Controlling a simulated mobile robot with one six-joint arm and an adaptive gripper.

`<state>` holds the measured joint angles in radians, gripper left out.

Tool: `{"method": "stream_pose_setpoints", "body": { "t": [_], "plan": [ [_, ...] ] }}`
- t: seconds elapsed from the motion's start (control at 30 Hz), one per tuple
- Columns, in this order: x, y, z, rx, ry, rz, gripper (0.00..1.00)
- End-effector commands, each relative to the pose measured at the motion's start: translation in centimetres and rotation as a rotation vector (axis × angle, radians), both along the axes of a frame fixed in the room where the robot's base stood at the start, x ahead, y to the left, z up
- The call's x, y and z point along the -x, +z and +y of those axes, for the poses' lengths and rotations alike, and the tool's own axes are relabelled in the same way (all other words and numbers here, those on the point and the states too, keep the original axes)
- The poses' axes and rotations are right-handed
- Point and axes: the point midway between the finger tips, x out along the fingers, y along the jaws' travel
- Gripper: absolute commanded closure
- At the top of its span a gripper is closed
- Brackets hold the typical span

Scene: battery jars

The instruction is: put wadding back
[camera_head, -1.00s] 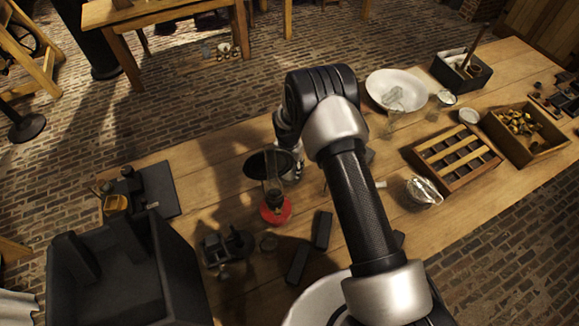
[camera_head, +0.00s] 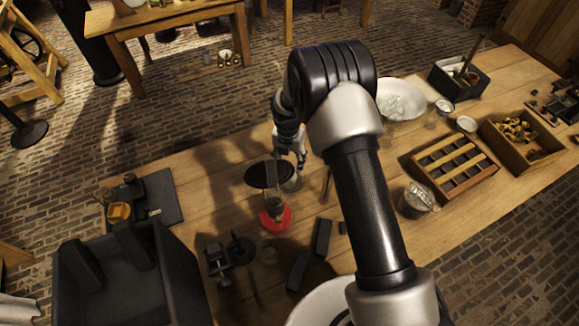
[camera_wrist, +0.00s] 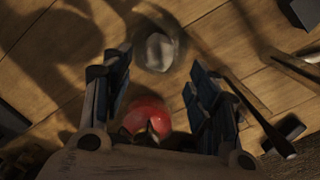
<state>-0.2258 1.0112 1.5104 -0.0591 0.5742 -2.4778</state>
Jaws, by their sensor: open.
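My gripper (camera_wrist: 158,92) is open, its two fingers apart with nothing between them. In the head view my gripper (camera_head: 291,150) is above the bench, close behind a black disc (camera_head: 268,174). The wrist view shows a clear round glass vessel with a pale white oval (camera_wrist: 160,52) in it, just past the fingertips; this may be wadding in a jar, but I cannot be sure. A glass (camera_head: 293,181) shows faintly under the gripper. A crumpled pale mass (camera_head: 420,196) sits at the top of a jar right of my arm.
A red round base (camera_head: 275,218) stands near the gripper and shows between the fingers in the wrist view (camera_wrist: 147,115). Dark blocks (camera_head: 322,237) lie in front. A slatted wooden rack (camera_head: 455,165) and a box of brass parts (camera_head: 518,140) stand right. A black bin (camera_head: 130,275) is front left.

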Motion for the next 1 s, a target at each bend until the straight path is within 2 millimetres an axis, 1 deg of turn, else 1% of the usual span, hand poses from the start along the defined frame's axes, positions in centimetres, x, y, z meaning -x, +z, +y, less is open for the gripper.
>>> {"method": "stream_pose_setpoints", "body": {
  "t": [0.03,0.1,0.2,0.37,0.47,0.57,0.6,0.67,0.7,0.77,0.8,0.87,0.9,0.97,1.0],
  "plan": [
    [0.0,0.9,0.0,-0.001,0.0,-0.001,0.46],
    [0.1,1.7,0.1,-0.001,0.0,-0.001,0.46],
    [0.2,2.3,0.1,0.0,0.0,0.001,0.46],
    [0.2,2.6,0.0,0.0,-0.002,0.001,0.46],
    [0.1,4.0,-0.2,-0.005,-0.048,-0.01,0.46],
    [0.3,7.9,-1.0,-0.021,-0.188,-0.035,0.46],
    [0.6,10.0,-1.4,-0.031,-0.272,-0.048,0.46],
    [1.4,13.6,-2.2,-0.049,-0.419,-0.069,0.46],
    [2.2,15.9,-2.9,-0.064,-0.526,-0.083,0.46],
    [3.6,19.3,-3.8,-0.088,-0.689,-0.102,0.46],
    [4.7,21.4,-4.4,-0.106,-0.797,-0.113,0.46],
    [6.5,24.4,-5.4,-0.135,-0.96,-0.13,0.46],
    [7.9,26.1,-5.9,-0.155,-1.067,-0.14,0.46],
    [10.1,28.6,-6.8,-0.189,-1.228,-0.154,0.46],
    [11.6,30.1,-7.4,-0.214,-1.336,-0.162,0.46]
  ]
}}
